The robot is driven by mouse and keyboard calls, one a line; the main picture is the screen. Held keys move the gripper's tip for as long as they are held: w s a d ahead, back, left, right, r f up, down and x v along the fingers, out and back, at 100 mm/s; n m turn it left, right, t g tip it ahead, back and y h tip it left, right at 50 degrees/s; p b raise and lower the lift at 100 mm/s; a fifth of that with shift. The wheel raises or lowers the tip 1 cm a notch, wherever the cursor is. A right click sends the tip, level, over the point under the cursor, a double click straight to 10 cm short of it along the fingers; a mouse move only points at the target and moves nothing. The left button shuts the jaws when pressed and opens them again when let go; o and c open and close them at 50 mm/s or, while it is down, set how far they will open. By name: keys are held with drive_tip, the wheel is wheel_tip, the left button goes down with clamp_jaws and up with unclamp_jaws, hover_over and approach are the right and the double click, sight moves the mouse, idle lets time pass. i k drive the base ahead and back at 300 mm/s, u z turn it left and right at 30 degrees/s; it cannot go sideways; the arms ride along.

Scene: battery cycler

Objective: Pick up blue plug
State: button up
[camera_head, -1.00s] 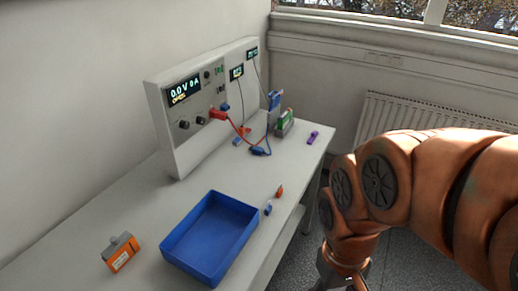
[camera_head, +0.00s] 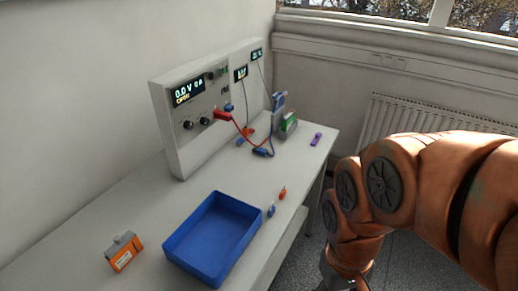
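A small blue plug (camera_head: 271,211) lies on the table just right of the blue tray, close to the front edge. A red-orange plug (camera_head: 282,193) lies just beyond it. Another blue plug (camera_head: 261,152) is at the end of a cable farther back, and a blue piece (camera_head: 229,107) sits at the front panel of the cycler. My gripper (camera_head: 343,286) hangs low at the bottom edge, right of the table and apart from all plugs. Its fingers are mostly cut off, so I cannot see whether it is open.
The blue tray (camera_head: 168,247) stands at the front of the table. An orange-grey block (camera_head: 123,252) is left of it. The cycler (camera_head: 166,120) stands along the wall. A green-white battery holder (camera_head: 289,125) and a purple item (camera_head: 316,139) are at the far end. The left table surface is mostly clear.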

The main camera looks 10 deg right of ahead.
sight(261, 151)
drive_tip(key=z, duration=1.5)
drive_tip(key=i, duration=0.95)
drive_tip(key=u, duration=2.75)
